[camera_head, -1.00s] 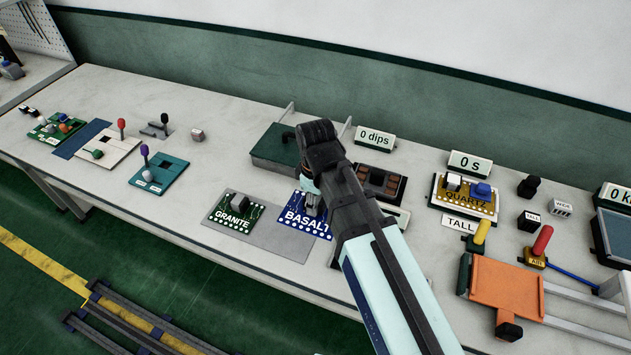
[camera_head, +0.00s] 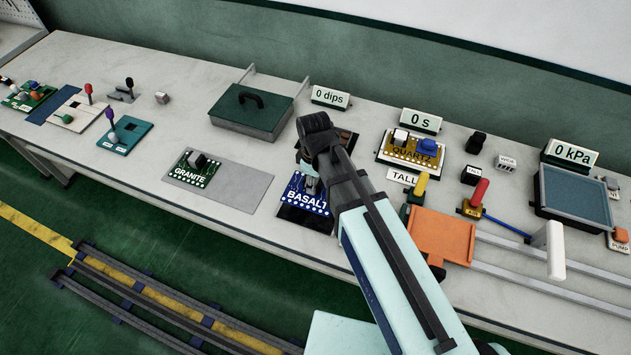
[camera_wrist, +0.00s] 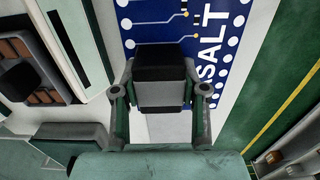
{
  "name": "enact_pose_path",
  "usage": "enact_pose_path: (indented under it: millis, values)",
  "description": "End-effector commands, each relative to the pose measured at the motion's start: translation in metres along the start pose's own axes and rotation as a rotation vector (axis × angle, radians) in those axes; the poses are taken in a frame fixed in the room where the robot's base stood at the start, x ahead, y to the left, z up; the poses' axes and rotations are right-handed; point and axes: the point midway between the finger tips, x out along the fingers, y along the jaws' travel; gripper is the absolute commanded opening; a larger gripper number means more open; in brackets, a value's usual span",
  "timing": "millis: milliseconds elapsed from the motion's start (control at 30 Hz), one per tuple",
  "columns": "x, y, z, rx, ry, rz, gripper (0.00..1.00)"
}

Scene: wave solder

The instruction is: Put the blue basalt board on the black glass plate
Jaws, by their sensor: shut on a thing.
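The blue basalt board (camera_head: 308,203), lettered BASALT in white with white dots along its edge, hangs from my gripper (camera_head: 312,180). The gripper is shut on the grey and black block standing on the board; in the wrist view the fingers (camera_wrist: 160,95) flank this block and part of the blue board (camera_wrist: 190,25) shows beyond. A black patch, seemingly the black glass plate (camera_head: 304,222), shows under the board's near edge in the head view. The board covers most of it. A gap between board and plate cannot be judged exactly.
A grey mat (camera_head: 237,188) lies left of the board, with the green granite board (camera_head: 193,171) on its left end. A green lidded box (camera_head: 250,108) stands behind. My arm hides some bench.

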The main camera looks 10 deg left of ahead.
Motion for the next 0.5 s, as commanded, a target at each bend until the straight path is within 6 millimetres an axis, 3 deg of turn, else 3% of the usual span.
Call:
enact_pose_path:
  millis: [200, 500]
  values:
    - [-0.001, 0.000, 0.001, 0.000, 0.000, 0.000, 0.00]
    - [0.019, 0.000, 0.001, 0.001, -0.001, -0.001, 0.00]
